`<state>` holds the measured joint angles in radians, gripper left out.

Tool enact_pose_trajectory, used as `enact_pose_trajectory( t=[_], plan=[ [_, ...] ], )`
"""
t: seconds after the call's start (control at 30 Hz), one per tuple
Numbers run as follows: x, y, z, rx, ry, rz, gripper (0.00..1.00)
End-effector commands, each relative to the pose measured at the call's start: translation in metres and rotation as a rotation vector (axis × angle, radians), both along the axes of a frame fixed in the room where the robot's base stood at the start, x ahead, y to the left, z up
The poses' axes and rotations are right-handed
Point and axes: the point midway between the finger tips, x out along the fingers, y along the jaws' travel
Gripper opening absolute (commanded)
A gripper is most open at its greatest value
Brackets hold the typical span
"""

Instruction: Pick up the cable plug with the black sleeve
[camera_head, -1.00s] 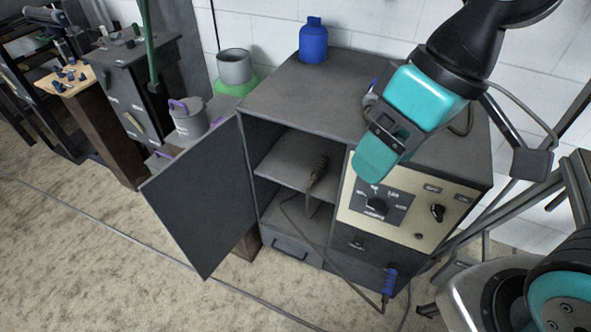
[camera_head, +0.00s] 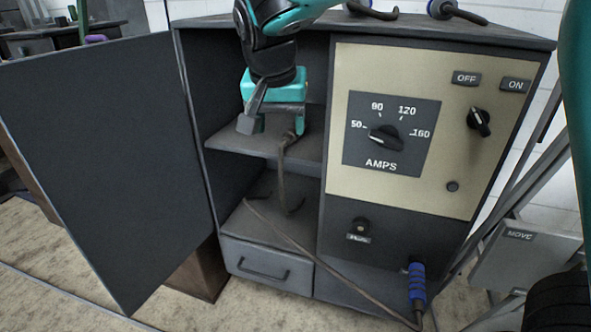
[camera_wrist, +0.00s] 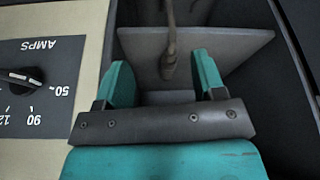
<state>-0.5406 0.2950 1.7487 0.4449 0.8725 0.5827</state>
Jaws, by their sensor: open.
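The cable plug with the dark sleeve (camera_head: 290,138) lies on the middle shelf inside the open cabinet, its cable hanging over the shelf's front edge. In the head view my gripper (camera_head: 272,118) is inside the compartment, just above the shelf and beside the plug, and hides part of it. The jaws are apart, with a gap around the plug. I cannot tell whether a finger touches it.
The cabinet door (camera_head: 110,170) stands open at the left. The control panel (camera_head: 350,185) with its amps dial (camera_head: 386,138) borders the compartment on the right. A blue-sleeved plug (camera_head: 417,283) sits in the lower front. The shelf (camera_head: 232,146) is bare left of the plug.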

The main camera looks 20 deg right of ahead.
Motion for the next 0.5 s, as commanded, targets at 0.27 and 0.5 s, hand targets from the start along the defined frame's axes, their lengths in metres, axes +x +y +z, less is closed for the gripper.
enact_pose_trajectory(
  t=[0.27, 0.5],
  plan=[
    [0.025, 0.013, -0.073, -0.012, -0.058, -0.180, 0.63],
    [0.048, 0.000, -0.077, -0.011, -0.069, -0.215, 0.63]
  ],
)
